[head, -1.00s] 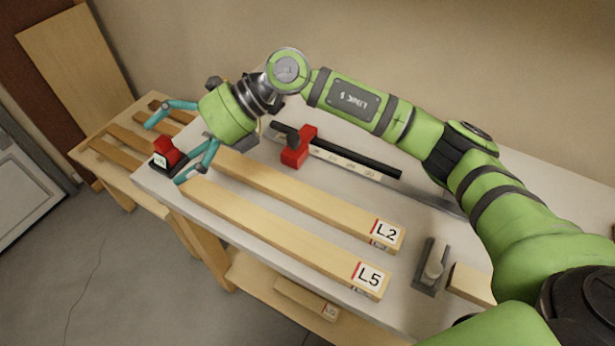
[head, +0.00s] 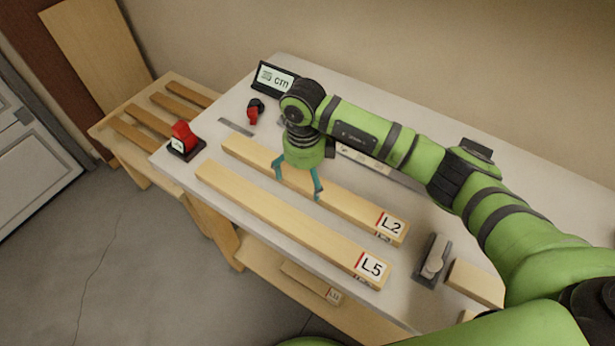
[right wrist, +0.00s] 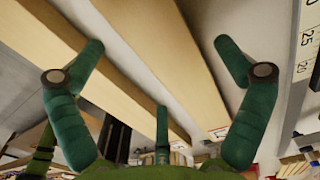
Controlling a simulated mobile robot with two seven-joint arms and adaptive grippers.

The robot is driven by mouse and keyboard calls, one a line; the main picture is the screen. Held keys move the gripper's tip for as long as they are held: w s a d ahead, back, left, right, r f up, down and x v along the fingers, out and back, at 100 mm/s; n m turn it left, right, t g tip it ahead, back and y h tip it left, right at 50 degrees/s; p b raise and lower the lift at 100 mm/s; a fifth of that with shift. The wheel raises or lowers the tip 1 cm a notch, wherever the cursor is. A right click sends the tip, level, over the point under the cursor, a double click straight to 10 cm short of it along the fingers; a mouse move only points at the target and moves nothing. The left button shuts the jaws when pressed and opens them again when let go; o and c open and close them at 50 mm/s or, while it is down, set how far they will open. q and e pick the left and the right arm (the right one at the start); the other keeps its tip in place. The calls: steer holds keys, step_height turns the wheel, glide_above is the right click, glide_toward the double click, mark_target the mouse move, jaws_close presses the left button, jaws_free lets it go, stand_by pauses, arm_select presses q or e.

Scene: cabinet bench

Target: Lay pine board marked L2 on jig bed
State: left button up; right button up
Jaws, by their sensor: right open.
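The pine board marked L2 (head: 352,204) lies flat on the bench, its label at the right end. It also shows in the right wrist view (right wrist: 165,45). My right gripper (head: 298,182) is open and empty, pointing down above the board's middle. In the right wrist view, its fingers (right wrist: 159,47) stand on either side of the board; whether they touch it I cannot tell. The slatted wooden stand (head: 155,131) beyond the bench's left end looks like the jig bed; no labelled board shows on it. My left gripper is not in view.
Board L5 (head: 280,219) lies parallel in front of L2 with a narrow gap. A red device (head: 182,136) stands at the bench's left corner. A display (head: 276,79), ruler (head: 365,159) and hand plane (head: 433,258) are nearby. A wall bounds the back.

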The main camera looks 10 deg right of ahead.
steer(key=shift+f, duration=1.1)
steer(key=c, duration=1.6)
steer(key=shift+c, duration=0.3)
steer(key=shift+r, duration=0.15)
